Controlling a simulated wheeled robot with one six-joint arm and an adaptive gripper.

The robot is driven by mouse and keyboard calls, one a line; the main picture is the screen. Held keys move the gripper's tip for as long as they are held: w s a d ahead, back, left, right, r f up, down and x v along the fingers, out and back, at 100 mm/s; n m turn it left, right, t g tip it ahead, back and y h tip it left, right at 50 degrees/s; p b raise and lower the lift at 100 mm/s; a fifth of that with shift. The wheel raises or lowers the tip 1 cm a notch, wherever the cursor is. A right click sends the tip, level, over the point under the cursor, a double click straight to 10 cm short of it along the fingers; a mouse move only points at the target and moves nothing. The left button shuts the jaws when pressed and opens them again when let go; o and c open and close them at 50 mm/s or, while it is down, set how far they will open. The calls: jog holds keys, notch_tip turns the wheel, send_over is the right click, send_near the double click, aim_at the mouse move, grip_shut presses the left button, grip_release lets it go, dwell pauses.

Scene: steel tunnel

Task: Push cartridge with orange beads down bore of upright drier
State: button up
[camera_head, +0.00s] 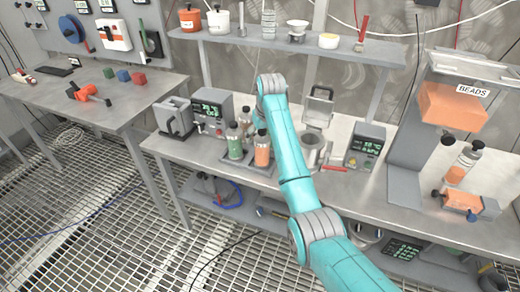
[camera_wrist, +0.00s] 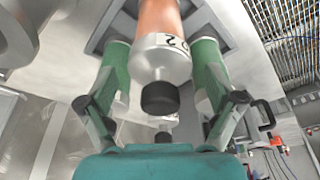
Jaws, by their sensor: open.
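A cartridge with orange beads (camera_head: 262,152) stands in a grey tray (camera_head: 233,160) on the bench, beside a green-filled cartridge (camera_head: 235,146). In the wrist view the orange cartridge (camera_wrist: 160,15) has a grey labelled collar and a black knob towards the camera. My gripper (camera_wrist: 161,52) is open, with a green finger on either side of this cartridge; contact cannot be told. In the head view my arm hides the gripper. An open steel cylinder (camera_head: 312,152), perhaps the upright drier, stands right of the tray; it also shows in the wrist view (camera_wrist: 15,35).
A meter with a lit display (camera_head: 364,146) and a red-handled tool (camera_head: 334,168) are right of the cylinder. The BEADS dispenser (camera_head: 450,103) stands at far right with a partly orange-filled bottle (camera_head: 463,165). A shelf (camera_head: 340,52) runs above the bench.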

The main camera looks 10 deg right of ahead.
grip_shut()
dwell(0.3)
jog(key=shift+r, duration=0.1)
